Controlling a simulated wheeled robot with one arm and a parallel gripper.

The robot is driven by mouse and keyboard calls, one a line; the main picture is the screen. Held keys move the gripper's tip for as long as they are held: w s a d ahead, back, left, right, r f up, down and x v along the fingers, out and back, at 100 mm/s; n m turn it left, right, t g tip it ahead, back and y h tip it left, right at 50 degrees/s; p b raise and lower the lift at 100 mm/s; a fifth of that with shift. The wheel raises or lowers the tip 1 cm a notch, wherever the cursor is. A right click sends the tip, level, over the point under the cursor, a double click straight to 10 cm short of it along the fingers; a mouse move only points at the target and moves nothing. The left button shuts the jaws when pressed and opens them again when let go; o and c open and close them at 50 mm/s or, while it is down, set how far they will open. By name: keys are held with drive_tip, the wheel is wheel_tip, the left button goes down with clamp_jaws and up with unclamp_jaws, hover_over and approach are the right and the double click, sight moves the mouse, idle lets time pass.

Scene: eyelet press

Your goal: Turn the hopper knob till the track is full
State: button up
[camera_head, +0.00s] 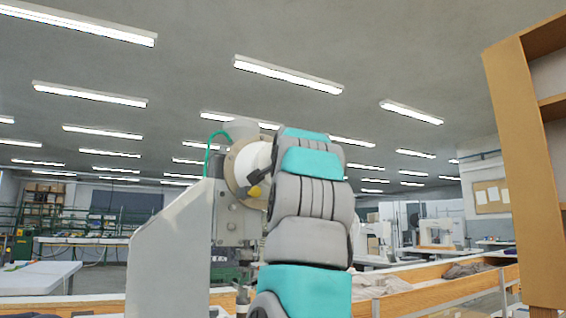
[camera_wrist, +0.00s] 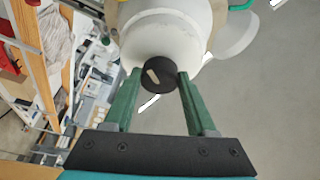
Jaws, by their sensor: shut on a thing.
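The hopper knob (camera_wrist: 161,89) is black and round with a pale mark on its face, in the upper middle of the wrist view. My gripper (camera_wrist: 158,78) has its two green fingers shut on the knob's sides. The white hopper (camera_wrist: 165,30) rises just behind the knob. In the head view, part of the hopper (camera_head: 258,155) shows beside a round beige plate on the press (camera_head: 170,250).
My teal and grey arm fills the middle of the head view. A green hose (camera_head: 211,145) curves by the hopper. A tall wooden shelf (camera_head: 525,170) stands at the right. A wood-edged bench (camera_head: 440,290) runs behind my arm at lower right.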

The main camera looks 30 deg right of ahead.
drive_tip(key=shift+m, duration=0.5)
idle(0.5)
drive_tip(key=o, duration=1.4)
drive_tip(key=shift+c, duration=0.2)
drive_tip(key=shift+s, duration=0.1)
drive_tip(key=r+b+v, duration=0.1)
drive_tip(key=b+v, duration=0.2)
drive_tip(key=v, duration=0.4)
drive_tip(key=shift+s+f+b, duration=0.3)
drive_tip(key=shift+f+b, duration=0.05)
drive_tip(key=shift+f, duration=0.1)
drive_tip(key=shift+a, duration=0.1)
